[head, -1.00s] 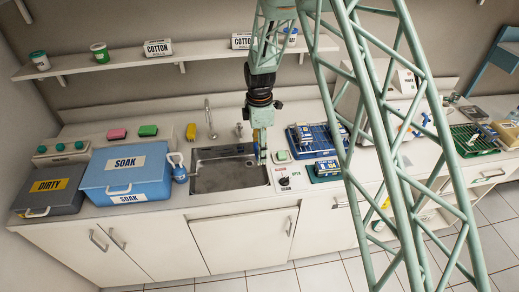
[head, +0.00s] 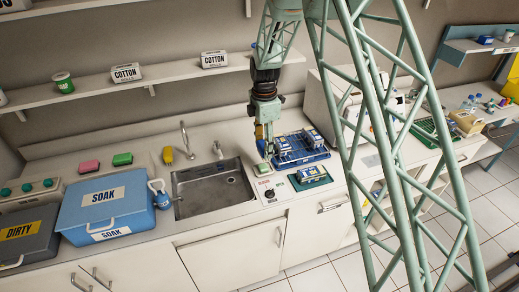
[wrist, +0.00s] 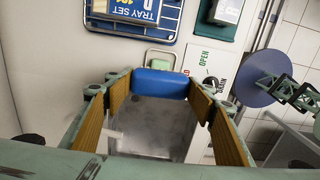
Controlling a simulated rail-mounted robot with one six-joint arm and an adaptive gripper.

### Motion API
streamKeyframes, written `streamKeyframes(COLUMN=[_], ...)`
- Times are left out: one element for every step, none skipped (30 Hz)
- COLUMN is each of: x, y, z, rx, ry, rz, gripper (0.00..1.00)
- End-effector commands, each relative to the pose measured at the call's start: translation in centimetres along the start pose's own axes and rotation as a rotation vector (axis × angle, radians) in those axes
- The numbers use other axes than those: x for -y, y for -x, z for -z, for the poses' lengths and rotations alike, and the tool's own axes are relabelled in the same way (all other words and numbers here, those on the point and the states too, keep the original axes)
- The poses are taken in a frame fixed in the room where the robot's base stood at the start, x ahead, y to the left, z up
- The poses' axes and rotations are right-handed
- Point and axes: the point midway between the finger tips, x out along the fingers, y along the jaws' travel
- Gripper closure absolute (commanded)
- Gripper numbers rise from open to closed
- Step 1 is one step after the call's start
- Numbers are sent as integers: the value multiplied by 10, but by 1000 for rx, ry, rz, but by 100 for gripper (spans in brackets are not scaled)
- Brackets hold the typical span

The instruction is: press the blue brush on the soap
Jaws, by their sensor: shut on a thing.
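My gripper (wrist: 148,112) is shut on the blue brush (wrist: 160,84), whose blue part shows between the fingertips in the wrist view. In the head view my gripper (head: 265,148) points down just behind the soap (head: 264,168), a pale green block on a small white dish right of the sink. The soap's dish (wrist: 161,59) also shows in the wrist view, just beyond the brush and partly hidden by it. I cannot tell whether brush and soap touch.
The metal sink (head: 212,190) lies left of the soap. A blue tray set (head: 300,148) stands close on the right, with a smaller tray (head: 310,178) in front. A dial panel (head: 270,190) lies in front of the soap. A faucet (head: 186,140) rises behind the sink.

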Motion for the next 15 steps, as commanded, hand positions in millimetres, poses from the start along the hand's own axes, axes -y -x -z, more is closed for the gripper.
streamKeyframes(x=[0,0,0,0,0,0,0,0,0,0,0,0,0,0,0], y=[0,0,0,0,0,0,0,0,-1,-1,-1,-2,-3,-4,-5], z=[0,0,0,0,0,0,0,0,0,0,0,0,0,0,0], rx=[0,0,0,0,0,0,0,0,0,0,0,0,0,0,0], ry=[0,0,0,0,0,0,0,0,0,0,0,0,0,0,0], rz=[0,0,0,0,0,0,0,0,0,0,0,0,0,1,1], gripper=[58,58,58,58,58,58,58,58,58,58,58,58,58,58,58])
